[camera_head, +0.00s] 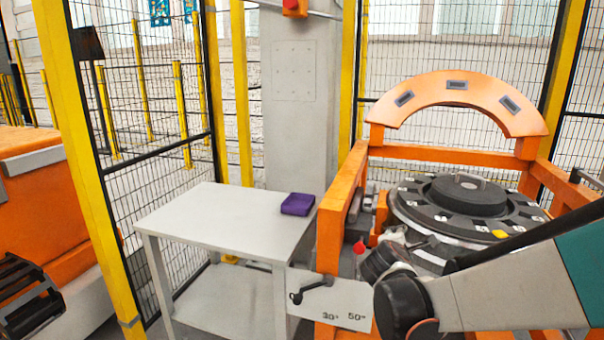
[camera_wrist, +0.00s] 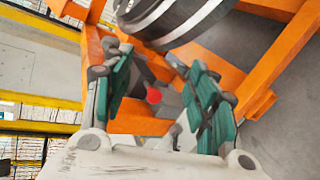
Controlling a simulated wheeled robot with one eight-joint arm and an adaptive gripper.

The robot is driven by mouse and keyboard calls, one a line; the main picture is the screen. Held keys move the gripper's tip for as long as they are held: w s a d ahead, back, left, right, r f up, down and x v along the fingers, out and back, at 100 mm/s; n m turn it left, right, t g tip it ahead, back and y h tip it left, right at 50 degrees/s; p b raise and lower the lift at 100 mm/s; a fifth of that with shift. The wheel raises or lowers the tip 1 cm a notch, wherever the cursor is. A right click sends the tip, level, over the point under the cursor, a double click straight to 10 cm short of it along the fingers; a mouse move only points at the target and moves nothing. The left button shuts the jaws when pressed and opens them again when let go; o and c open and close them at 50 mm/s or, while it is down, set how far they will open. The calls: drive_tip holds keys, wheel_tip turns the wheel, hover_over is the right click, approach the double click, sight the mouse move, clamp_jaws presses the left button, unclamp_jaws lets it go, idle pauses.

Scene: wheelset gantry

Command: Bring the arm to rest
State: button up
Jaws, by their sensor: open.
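My arm reaches in from the right edge of the head view and bends at a dark joint in front of the orange gantry frame (camera_head: 345,215). My gripper is beside the frame and the round wheelset fixture (camera_head: 475,205), partly hidden by my wrist in the head view. In the wrist view my gripper (camera_wrist: 150,62) has its two teal-padded fingers spread apart, with nothing held between them. A red knob (camera_wrist: 153,96) shows in the gap, beyond the fingers. I cannot tell whether the fingers touch the frame.
A pale table (camera_head: 205,222) with a purple cloth-like block (camera_head: 298,204) stands left of the frame. A lever plate marked 30° and 50° (camera_head: 335,303) sits low beside it. Yellow-posted mesh fencing (camera_head: 145,95) encloses the area. An orange machine (camera_head: 50,210) is at far left.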

drive_tip(key=s+a+m+g+y, duration=0.2)
drive_tip(key=s+m, duration=0.6)
drive_tip(key=s, duration=0.7)
drive_tip(key=s+a+m+g+y, duration=0.3)
drive_tip(key=s+m, duration=0.5)
drive_tip(key=s, duration=0.8)
drive_tip(key=shift+s+f+m+y, duration=0.15)
drive_tip(key=shift+f+m+y, duration=0.25)
drive_tip(key=shift+y, duration=0.1)
